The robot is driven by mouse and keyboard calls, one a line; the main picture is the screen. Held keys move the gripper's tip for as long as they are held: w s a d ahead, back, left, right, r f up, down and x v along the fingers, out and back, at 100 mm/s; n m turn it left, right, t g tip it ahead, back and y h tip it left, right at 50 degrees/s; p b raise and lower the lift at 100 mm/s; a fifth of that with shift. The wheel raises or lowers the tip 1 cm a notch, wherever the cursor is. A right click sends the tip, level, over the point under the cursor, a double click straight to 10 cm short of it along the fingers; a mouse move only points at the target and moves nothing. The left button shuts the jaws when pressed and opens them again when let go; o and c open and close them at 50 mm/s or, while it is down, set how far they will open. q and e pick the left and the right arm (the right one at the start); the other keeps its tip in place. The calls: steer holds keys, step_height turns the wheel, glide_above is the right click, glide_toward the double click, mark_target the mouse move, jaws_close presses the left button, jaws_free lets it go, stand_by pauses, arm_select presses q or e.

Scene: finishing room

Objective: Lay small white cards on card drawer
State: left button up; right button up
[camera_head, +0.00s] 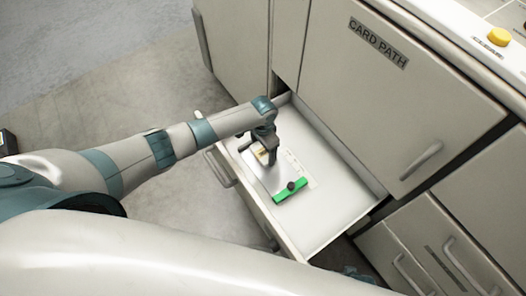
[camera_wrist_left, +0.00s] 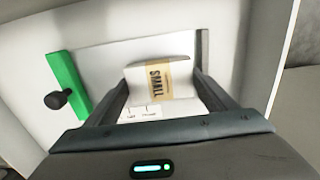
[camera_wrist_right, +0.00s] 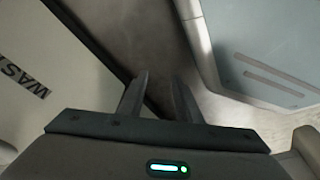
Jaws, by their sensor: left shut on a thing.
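The small white cards (camera_wrist_left: 160,80) form a stack with a tan band marked SMALL. My left gripper (camera_wrist_left: 163,85) is shut on the stack, one finger at each side. In the head view, my left gripper (camera_head: 266,150) is over the open card drawer (camera_head: 335,205), near its left end. I cannot tell whether the stack touches the drawer floor. A green bar (camera_head: 290,190) with a black knob lies in the drawer beside the stack. My right gripper (camera_wrist_right: 160,95) is open and empty, away from the drawer.
A cabinet door marked CARD PATH (camera_head: 395,90) stands behind the drawer. A yellow knob (camera_head: 499,37) is on the top at the upper right. The drawer floor right of the green bar is bare. Grey floor lies at the left.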

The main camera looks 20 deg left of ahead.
arm_select(q)
steer(key=shift+f, duration=1)
arm_select(e)
steer(key=shift+w+a+r, duration=0.1)
steer(key=shift+w+r, duration=0.1)
steer(key=shift+r, duration=0.3)
arm_select(q)
steer(key=o, duration=0.9)
steer(key=shift+o, duration=0.3)
arm_select(e)
steer(key=shift+w+r, duration=0.1)
steer(key=shift+r, duration=0.2)
